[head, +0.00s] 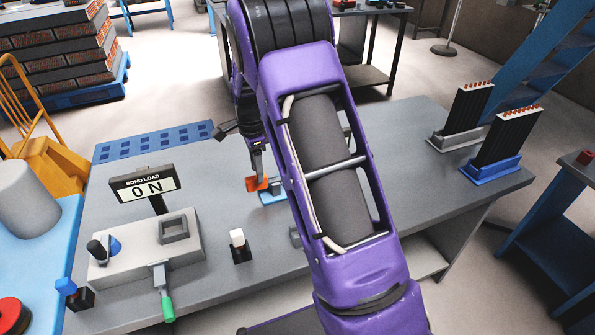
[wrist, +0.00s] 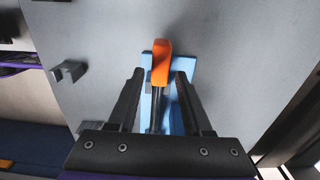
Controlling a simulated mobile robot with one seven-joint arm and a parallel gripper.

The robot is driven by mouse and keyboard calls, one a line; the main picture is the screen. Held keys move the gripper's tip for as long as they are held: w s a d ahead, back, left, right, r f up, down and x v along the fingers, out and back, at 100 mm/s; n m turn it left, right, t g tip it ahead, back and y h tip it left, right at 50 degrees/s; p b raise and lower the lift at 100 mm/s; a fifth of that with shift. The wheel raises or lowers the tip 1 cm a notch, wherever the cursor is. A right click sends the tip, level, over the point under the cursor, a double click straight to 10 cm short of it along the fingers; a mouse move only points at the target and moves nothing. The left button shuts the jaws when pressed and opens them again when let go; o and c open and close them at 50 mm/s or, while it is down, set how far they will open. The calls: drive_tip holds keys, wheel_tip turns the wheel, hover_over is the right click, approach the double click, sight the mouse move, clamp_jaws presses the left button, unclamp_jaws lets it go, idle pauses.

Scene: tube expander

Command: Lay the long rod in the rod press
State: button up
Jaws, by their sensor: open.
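My gripper (head: 258,165) is low over the middle of the grey table in the head view, partly behind my own arm. In the wrist view my gripper (wrist: 159,75) is open, with one finger on each side of an orange-topped piece (wrist: 161,62) with a dark shaft below it. This piece stands over a blue base (wrist: 186,62); the orange piece (head: 256,184) and blue base (head: 270,199) also show in the head view. I cannot tell whether the fingers touch it. I cannot surely identify the long rod or the rod press.
A grey station (head: 128,262) with a "BOND LOAD ON" sign (head: 147,184) and green-handled lever (head: 167,307) stands at left. A black block with a white top (head: 237,238) is nearby. Grey (head: 455,140) and blue (head: 490,168) racks stand at right. Bare tabletop (head: 430,190) lies before them.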

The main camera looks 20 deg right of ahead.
drive_tip(key=shift+o, duration=0.2)
drive_tip(key=o, duration=0.5)
drive_tip(key=shift+o, duration=1.3)
